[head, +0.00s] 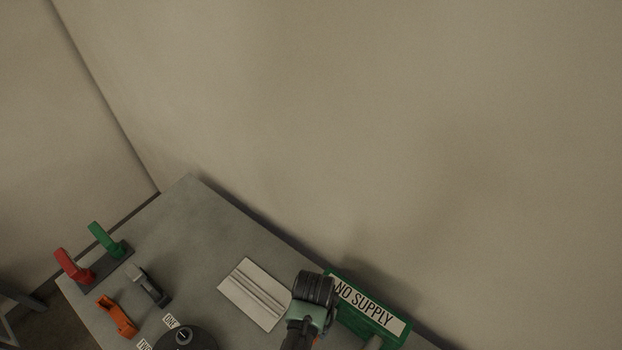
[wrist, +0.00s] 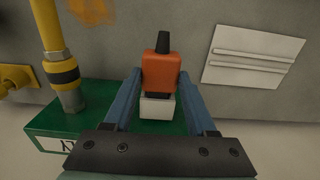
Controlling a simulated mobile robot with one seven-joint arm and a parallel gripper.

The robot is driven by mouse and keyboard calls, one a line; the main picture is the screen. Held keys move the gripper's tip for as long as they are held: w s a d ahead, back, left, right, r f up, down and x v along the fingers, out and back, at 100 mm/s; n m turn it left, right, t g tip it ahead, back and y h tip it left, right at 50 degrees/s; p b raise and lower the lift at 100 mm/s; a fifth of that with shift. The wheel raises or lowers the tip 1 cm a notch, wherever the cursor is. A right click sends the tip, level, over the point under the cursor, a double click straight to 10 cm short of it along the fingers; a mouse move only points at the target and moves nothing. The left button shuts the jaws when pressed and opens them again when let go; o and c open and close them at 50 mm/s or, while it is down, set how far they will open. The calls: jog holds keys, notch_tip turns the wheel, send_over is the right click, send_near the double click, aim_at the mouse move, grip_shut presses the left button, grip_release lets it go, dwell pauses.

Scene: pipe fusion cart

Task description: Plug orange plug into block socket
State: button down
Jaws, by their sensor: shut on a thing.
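The orange plug (wrist: 165,72) is between the two blue fingers of my gripper (wrist: 161,78) in the wrist view, and the gripper is shut on it. Its black cable end points to the top of the picture. A pale grey socket piece (wrist: 157,108) lies right below the plug's dark lower edge, in line with it, at the green block (wrist: 183,128). I cannot tell whether the plug is seated in it or only close to it. In the head view the green block (head: 345,316) with a NO SUPPLY label is partly hidden by my arm, and the plug is mostly hidden.
A yellow pipe (wrist: 50,35) with a black band rises from the block's left in the wrist view. A pale ridged plate (wrist: 252,54) lies to the right. The head view shows red (head: 70,265), green (head: 103,238) and orange (head: 117,316) handles at the left.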

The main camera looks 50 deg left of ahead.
jog(key=shift+w, duration=0.15)
jog(key=shift+c, duration=0.6)
grip_release()
notch_tip(320, 180, up, 13)
jog(key=b, duration=0.2)
